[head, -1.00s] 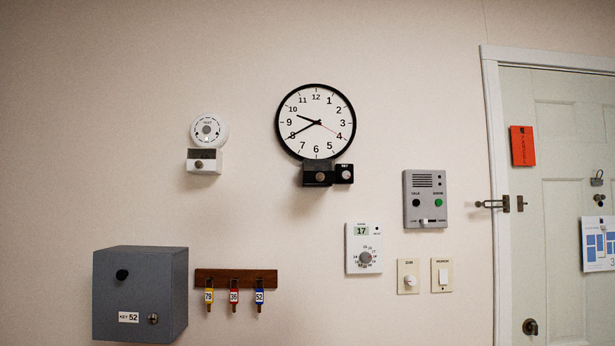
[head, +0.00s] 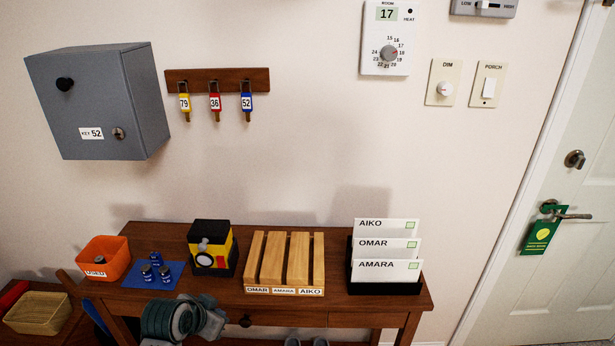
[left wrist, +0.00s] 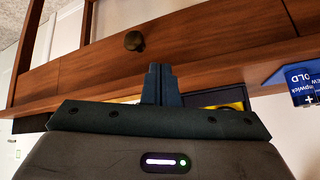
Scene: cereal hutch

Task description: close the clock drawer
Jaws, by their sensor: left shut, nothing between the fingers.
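The clock and the small black drawer unit under it are outside both current views. My left gripper (left wrist: 160,82) is shut and empty in the left wrist view. Its closed fingers point toward a brown wooden front with a dark round knob (left wrist: 134,41), and stay clear of the knob. In the head view, grey-green parts of my arm show at the bottom, in front of the wooden table (head: 345,308) and left of its drawer knob (head: 245,320). The fingertips cannot be made out there. My right gripper is in neither view.
On the table stand an orange bin (head: 103,252), a yellow-and-black box (head: 212,262), a wooden slotted rack (head: 285,262) and a black card holder (head: 385,288). A grey key box (head: 85,100) and key rack (head: 217,78) hang above.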

